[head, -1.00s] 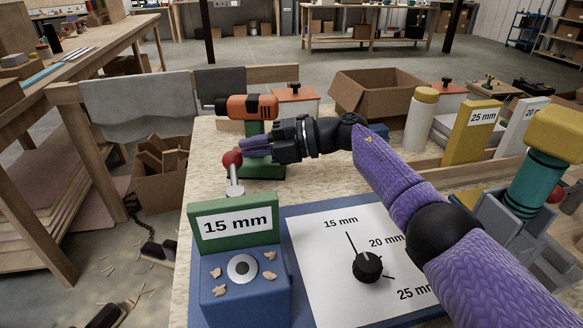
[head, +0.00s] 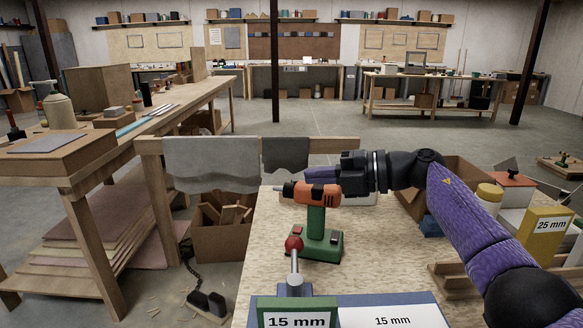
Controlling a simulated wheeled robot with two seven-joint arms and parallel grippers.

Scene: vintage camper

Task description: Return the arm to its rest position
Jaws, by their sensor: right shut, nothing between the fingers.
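My right arm, purple with black joints, comes in from the right edge in the head view. It is bent, with the forearm pointing left. My right gripper (head: 314,174) is shut and empty. It appears just above and behind the orange and green drill (head: 318,215) on the workbench; the exact gap is hard to tell. The red ball knob (head: 293,244) on its metal lever stands in front of the drill, apart from the gripper. My left gripper is not in view.
Grey cloths (head: 210,163) hang over a rail behind the bench.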

